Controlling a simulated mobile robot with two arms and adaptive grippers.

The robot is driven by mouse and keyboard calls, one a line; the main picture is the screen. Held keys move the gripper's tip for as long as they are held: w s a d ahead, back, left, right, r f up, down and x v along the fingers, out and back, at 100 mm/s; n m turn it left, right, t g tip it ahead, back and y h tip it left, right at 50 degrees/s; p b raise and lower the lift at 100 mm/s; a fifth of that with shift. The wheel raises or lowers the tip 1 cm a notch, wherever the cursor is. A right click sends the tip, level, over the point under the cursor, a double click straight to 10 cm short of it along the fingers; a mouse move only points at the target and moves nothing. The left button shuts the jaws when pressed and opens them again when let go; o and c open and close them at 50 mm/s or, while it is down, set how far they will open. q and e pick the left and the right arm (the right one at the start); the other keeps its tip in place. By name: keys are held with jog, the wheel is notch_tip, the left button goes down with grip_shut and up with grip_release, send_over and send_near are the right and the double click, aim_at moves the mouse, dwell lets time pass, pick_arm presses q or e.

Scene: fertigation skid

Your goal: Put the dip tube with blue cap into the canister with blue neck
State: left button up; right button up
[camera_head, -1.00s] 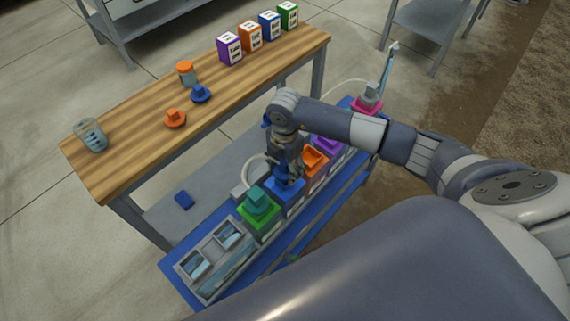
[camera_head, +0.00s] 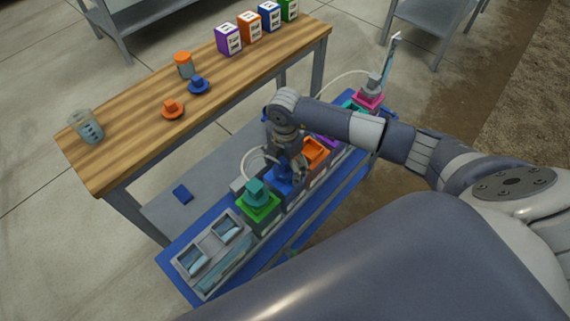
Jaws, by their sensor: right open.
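The canister with blue neck (camera_head: 275,189) stands in the row on the low blue rack, between the green-necked and orange-necked canisters. A blue cap-like piece (camera_head: 283,174) shows upright at its neck, partly hidden by my right gripper. It looks like the dip tube's cap; no tube shows below it, and I cannot tell how deep it sits. A pale hose (camera_head: 254,155) curves beside it. My right gripper (camera_head: 291,160) points down right above this piece, with its jaws open; whether it touches is unclear. My left gripper is out of view.
Green-necked (camera_head: 258,206) and orange-necked (camera_head: 315,152) canisters stand close on either side. A pink-necked one (camera_head: 368,99) has a tall piece above it. The wooden table (camera_head: 130,133) holds a beaker (camera_head: 86,127), loose blue (camera_head: 198,85) and orange (camera_head: 172,109) caps, a jar and several boxes.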

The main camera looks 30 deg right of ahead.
notch_tip(320, 180, up, 12)
dwell(0.6)
dwell(0.7)
